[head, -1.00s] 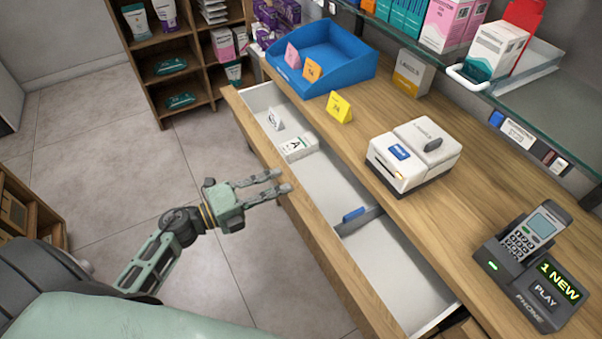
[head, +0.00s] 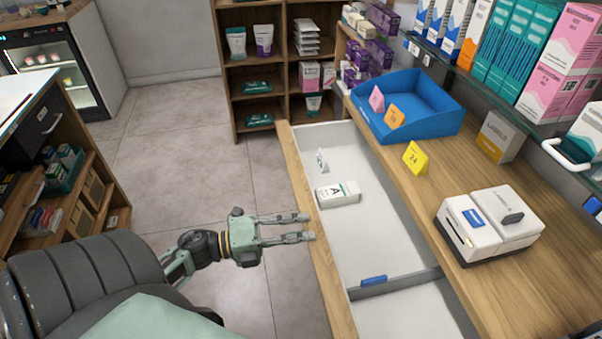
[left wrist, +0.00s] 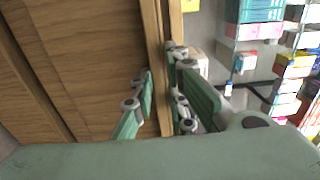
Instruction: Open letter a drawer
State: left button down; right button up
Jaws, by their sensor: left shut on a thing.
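The drawer stands pulled out from the wooden counter; its wooden front (head: 318,235) and white interior (head: 385,225) show in the head view. A white box marked A (head: 338,193) and a small white tent card (head: 321,160) are in it. My left gripper (head: 305,228) is at the drawer's front panel. In the left wrist view the fingers (left wrist: 160,100) lie on either side of the wooden panel edge (left wrist: 153,45), shut on it. My right gripper is not in view.
On the counter are a blue tray (head: 425,105), a yellow tent card (head: 415,158) and a white label printer (head: 490,225). A divider with a blue tab (head: 373,281) crosses the drawer. Shelves (head: 238,110) stand behind. The floor left of the drawer is clear.

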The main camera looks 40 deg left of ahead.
pick_arm(q)
jog(key=c, duration=2)
grip_release()
jog(key=v, duration=1.2)
